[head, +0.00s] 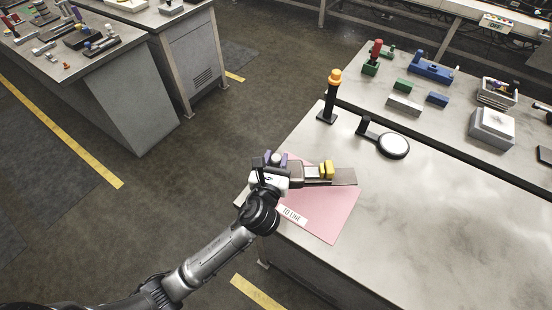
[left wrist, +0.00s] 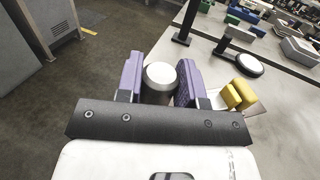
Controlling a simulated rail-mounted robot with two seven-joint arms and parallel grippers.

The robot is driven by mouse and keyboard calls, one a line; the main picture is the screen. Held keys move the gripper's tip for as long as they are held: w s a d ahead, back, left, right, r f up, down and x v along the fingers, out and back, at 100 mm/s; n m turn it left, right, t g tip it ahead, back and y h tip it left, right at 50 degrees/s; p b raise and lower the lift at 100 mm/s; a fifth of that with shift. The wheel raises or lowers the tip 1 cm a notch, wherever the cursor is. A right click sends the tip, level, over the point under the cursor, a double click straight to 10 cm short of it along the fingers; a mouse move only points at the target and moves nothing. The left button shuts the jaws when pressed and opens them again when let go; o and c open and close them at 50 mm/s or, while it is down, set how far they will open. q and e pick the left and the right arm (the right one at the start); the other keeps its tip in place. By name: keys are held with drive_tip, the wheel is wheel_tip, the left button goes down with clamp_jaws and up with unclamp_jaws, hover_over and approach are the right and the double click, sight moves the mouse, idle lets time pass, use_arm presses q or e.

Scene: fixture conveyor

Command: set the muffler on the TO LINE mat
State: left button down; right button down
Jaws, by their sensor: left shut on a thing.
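The muffler, a short grey cylinder with a pale round top (left wrist: 160,75), is between the purple fingers of my left gripper (left wrist: 160,88). In the head view my left gripper (head: 275,160) is shut on it at the left edge of the pink TO LINE mat (head: 335,215). The mat's white label (head: 293,216) faces the front edge. The gripper hides the muffler's lower part; I cannot tell whether it touches the mat. My right gripper is not in view.
An orange-topped black post (head: 331,95) and a round white disc on a black stand (head: 393,145) stand behind.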

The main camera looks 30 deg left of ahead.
use_arm(q)
drive_tip(key=shift+r+p, duration=0.25)
drive_tip(key=shift+p, duration=0.4)
wheel_tip(320, 180, down, 6)
drive_tip(key=b, duration=0.3)
drive_tip(key=shift+f+b, duration=0.35)
drive_tip(key=shift+f, duration=0.2)
drive_tip(key=shift+f+b, duration=0.3)
drive_tip(key=shift+f, duration=0.35)
drive_tip(key=c, duration=1)
unclamp_jaws()
drive_tip(key=o, duration=0.3)
drive_tip(key=shift+f, duration=0.1)
